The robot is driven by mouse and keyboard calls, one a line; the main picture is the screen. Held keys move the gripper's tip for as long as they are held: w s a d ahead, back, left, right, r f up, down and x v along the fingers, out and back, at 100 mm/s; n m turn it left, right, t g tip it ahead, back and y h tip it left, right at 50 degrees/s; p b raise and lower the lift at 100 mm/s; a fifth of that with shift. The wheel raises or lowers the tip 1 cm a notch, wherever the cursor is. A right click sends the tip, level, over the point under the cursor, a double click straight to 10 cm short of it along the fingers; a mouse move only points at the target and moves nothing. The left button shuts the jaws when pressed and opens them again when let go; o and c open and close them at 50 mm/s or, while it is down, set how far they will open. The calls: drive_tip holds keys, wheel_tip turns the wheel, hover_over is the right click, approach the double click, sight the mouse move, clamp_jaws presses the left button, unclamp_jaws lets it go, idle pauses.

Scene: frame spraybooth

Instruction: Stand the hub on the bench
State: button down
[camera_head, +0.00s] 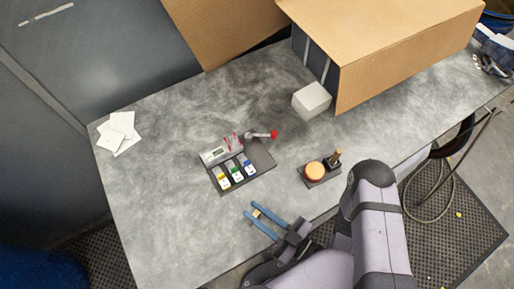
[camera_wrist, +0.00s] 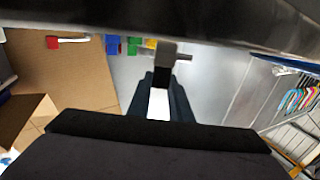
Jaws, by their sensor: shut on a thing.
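My gripper (camera_head: 251,212) has two blue fingers pointing up and left over the bench's front edge in the head view. A small pale piece shows between the fingertips. In the wrist view, the fingers (camera_wrist: 160,82) close around a thing with a dark grey block end and a short crosspiece, which I take to be the hub (camera_wrist: 167,54). Much of it is hidden by the fingers, and I cannot tell its full shape. It appears held clear of the bench (camera_head: 165,200), a mottled grey top with bare room left of the gripper.
A dark tray (camera_head: 262,156) holds a grey device, coloured blocks and a red-tipped lever. A small base with an orange disc (camera_head: 314,171) and a peg stands to its right. A white cube (camera_head: 311,99) and a cardboard box (camera_head: 400,50) stand behind. White papers (camera_head: 118,131) lie far left.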

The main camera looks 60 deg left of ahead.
drive_tip(key=shift+f, duration=0.3)
drive_tip(key=shift+f, duration=0.2)
drive_tip(key=c, duration=1.6)
unclamp_jaws()
drive_tip(key=shift+r, duration=0.2)
drive_tip(key=shift+b+v, duration=0.5)
drive_tip(key=shift+v, duration=0.65)
drive_tip(key=shift+b+v, duration=1.75)
drive_tip(key=shift+v, duration=3.05)
drive_tip(key=shift+f, duration=0.1)
